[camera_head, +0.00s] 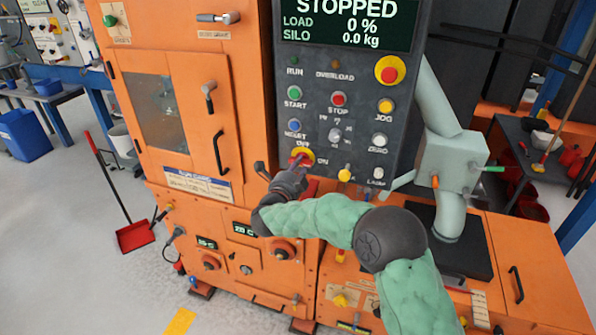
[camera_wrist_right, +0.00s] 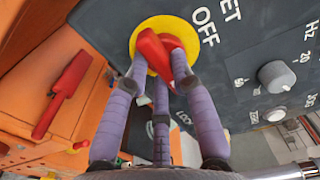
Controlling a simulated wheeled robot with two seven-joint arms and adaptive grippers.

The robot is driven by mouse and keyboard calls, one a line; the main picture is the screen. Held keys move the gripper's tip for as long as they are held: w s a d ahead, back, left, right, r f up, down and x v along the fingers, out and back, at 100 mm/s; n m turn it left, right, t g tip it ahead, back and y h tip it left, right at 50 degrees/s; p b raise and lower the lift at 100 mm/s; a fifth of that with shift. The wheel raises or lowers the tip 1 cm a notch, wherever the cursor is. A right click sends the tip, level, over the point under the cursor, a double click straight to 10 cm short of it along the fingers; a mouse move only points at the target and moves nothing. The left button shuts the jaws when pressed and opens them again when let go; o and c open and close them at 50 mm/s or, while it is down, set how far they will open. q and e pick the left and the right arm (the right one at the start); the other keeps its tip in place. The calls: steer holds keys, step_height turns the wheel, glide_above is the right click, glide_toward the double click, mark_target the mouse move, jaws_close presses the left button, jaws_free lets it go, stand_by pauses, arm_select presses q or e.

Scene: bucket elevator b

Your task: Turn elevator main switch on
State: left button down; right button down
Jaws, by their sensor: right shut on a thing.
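The main switch is a red rotary handle on a round yellow plate (camera_head: 306,153) at the lower left of the dark control panel (camera_head: 350,100). In the right wrist view the red handle (camera_wrist_right: 158,50) sits on the yellow plate (camera_wrist_right: 141,29), with the word OFF beside it. My right gripper (camera_head: 299,164) is at the switch. Its purple fingers (camera_wrist_right: 160,80) are closed around the red handle. The fingers hide part of the handle, so its exact setting is hard to tell. My left gripper is not in view.
The display (camera_head: 348,22) reads STOPPED, 0 % and 0.0 kg. A red emergency button (camera_head: 390,70) and green START button (camera_head: 294,92) are above the switch. An orange cabinet (camera_head: 190,90) stands left. A grey pipe and box (camera_head: 452,155) stand right. A red dustpan (camera_head: 134,236) is on the floor.

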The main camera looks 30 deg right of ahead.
steer(key=shift+f, duration=0.1)
stand_by(0.3)
steer(key=c, duration=1)
jaws_free()
steer(key=shift+c, duration=0.2)
steer(key=v, duration=1.2)
